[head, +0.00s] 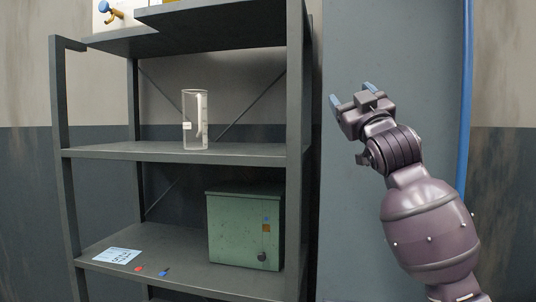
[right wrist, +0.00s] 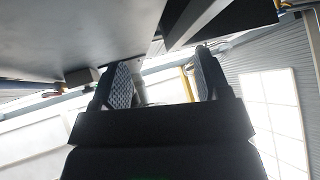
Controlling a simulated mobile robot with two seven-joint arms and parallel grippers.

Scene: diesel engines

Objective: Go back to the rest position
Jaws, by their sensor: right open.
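My right gripper (head: 351,95) is raised in front of a grey panel at the right of the head view, to the right of the shelf. Its two blue-tipped fingers point up and to the left and stand apart with nothing between them. In the right wrist view the open fingers (right wrist: 163,82) show from behind, with the background visible between them. My left gripper is in neither view.
A grey metal shelf (head: 180,152) fills the left. A clear cylinder (head: 195,120) stands on its middle board. A green box (head: 245,230), a paper card (head: 117,256) and small red and blue items lie below. A blue pipe (head: 466,100) runs down the right.

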